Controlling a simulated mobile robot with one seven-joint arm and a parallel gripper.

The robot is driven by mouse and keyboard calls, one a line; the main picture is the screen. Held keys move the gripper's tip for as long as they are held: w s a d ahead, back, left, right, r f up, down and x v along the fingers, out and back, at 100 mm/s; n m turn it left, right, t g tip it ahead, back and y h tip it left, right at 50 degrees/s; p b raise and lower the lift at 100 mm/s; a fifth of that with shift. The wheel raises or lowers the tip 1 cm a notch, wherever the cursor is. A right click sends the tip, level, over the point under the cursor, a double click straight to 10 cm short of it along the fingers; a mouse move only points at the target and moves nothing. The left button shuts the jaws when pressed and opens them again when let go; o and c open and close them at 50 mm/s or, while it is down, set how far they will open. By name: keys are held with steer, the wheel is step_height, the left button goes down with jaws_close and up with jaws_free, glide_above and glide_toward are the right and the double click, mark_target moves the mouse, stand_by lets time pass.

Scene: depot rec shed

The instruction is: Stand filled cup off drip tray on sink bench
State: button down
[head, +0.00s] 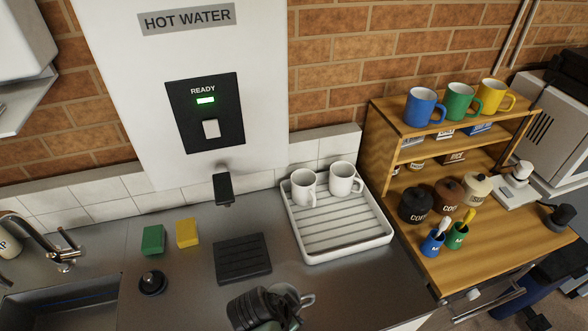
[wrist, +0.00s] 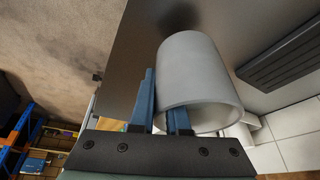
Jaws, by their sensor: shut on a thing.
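My gripper (head: 283,310) is at the bottom of the head view, in front of the black ribbed drip tray (head: 243,258). It is shut on a pale cup (head: 290,292), which is off the tray, over the front part of the steel sink bench (head: 190,293). The gripper hides most of the cup in the head view; a handle shows on its right. In the wrist view the cup (wrist: 195,75) is beside the blue fingers (wrist: 162,110), and the drip tray (wrist: 285,55) is apart from it. I cannot see its contents or tell whether it touches the bench.
The hot water unit's black spout (head: 223,189) overhangs the bench behind the drip tray. A white rack (head: 338,228) with two white mugs stands right. A green sponge (head: 153,240), yellow sponge (head: 187,233) and black knob (head: 152,283) are left, beside the sink (head: 62,300).

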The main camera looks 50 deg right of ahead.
steer(key=shift+f, duration=1.8)
steer(key=shift+f, duration=0.15)
steer(key=c, duration=0.9)
jaws_free()
steer(key=shift+r+p, duration=0.25)
steer(key=shift+p, duration=0.05)
steer(key=b+v, duration=0.1)
steer(key=v, duration=1)
steer(key=shift+a+r, duration=0.2)
steer(key=shift+r, duration=0.15)
